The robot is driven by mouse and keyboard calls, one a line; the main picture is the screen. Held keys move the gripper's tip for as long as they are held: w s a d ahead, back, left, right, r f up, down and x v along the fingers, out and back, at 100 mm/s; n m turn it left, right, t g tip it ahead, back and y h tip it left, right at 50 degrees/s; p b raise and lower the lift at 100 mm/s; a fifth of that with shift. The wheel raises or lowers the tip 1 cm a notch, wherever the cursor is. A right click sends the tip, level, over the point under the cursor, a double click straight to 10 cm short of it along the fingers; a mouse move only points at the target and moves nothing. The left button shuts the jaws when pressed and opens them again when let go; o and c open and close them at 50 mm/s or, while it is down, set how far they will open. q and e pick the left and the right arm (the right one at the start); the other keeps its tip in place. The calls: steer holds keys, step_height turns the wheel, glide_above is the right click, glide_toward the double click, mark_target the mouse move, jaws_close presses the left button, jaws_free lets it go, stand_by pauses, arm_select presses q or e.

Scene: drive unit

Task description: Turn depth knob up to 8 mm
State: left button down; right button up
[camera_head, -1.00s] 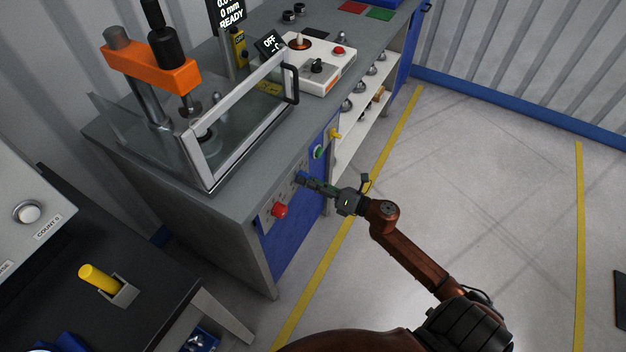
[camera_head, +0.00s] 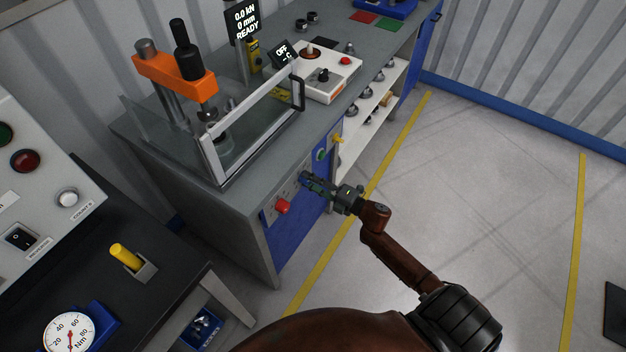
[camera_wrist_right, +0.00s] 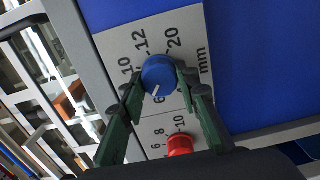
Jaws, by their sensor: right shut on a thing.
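A round blue knob (camera_wrist_right: 158,73) sits on a grey scale plate (camera_wrist_right: 118,48) marked with numbers and "mm" in the right wrist view. Its white pointer line points to the lower left in that view. Some numbers are hidden behind my fingers. My right gripper (camera_wrist_right: 161,82) is shut on the blue knob, one finger on each side. In the head view my right gripper (camera_head: 308,182) is at the front panel of the press bench. The display (camera_head: 244,22) reads 0.0 kN, 0 mm, READY. My left gripper is not in view.
A red knob (camera_wrist_right: 180,146) with its own scale is close beside the blue knob; it also shows in the head view (camera_head: 283,206). A green button (camera_head: 321,154) and a yellow part (camera_head: 337,139) are further along the panel.

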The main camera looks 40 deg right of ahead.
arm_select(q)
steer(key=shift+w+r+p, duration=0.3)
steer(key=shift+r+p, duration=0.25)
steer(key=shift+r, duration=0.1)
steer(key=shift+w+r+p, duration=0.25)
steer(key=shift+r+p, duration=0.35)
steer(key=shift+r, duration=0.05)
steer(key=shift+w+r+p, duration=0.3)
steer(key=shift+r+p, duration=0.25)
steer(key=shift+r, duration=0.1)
arm_select(e)
steer(key=shift+d+r+m, duration=0.1)
steer(key=shift+m, duration=2.4)
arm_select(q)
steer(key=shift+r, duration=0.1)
arm_select(e)
steer(key=o, duration=1.2)
steer(key=shift+c, duration=0.2)
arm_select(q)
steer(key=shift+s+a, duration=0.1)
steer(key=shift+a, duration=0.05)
arm_select(e)
steer(key=shift+s, duration=0.1)
steer(key=v, duration=1.1)
steer(key=shift+s, duration=0.4)
steer(key=shift+d, duration=0.1)
